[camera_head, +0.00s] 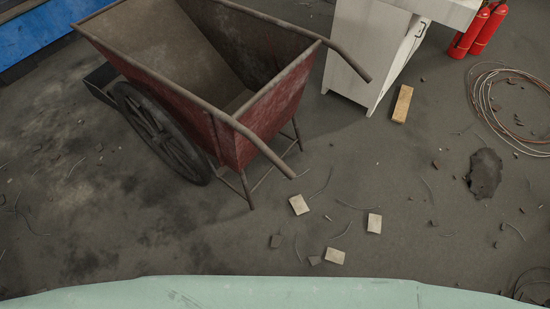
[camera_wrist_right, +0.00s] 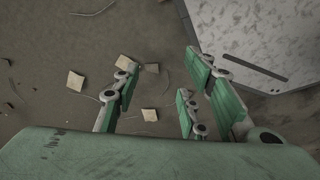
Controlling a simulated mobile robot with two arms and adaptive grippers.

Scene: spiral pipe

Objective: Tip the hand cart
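The hand cart (camera_head: 240,131) stands upright on its wheel and legs in the upper left of the head view. It has a rusty red tub, which looks empty where I can see inside. Its two handles, a near one (camera_head: 265,148) and a far one (camera_head: 348,60), point right. My right gripper (camera_wrist_right: 158,82) shows in the right wrist view with its fingers spread apart and nothing between them. The cart is not seen in that view. My left gripper is in neither view.
Floor before the cart is mostly open.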

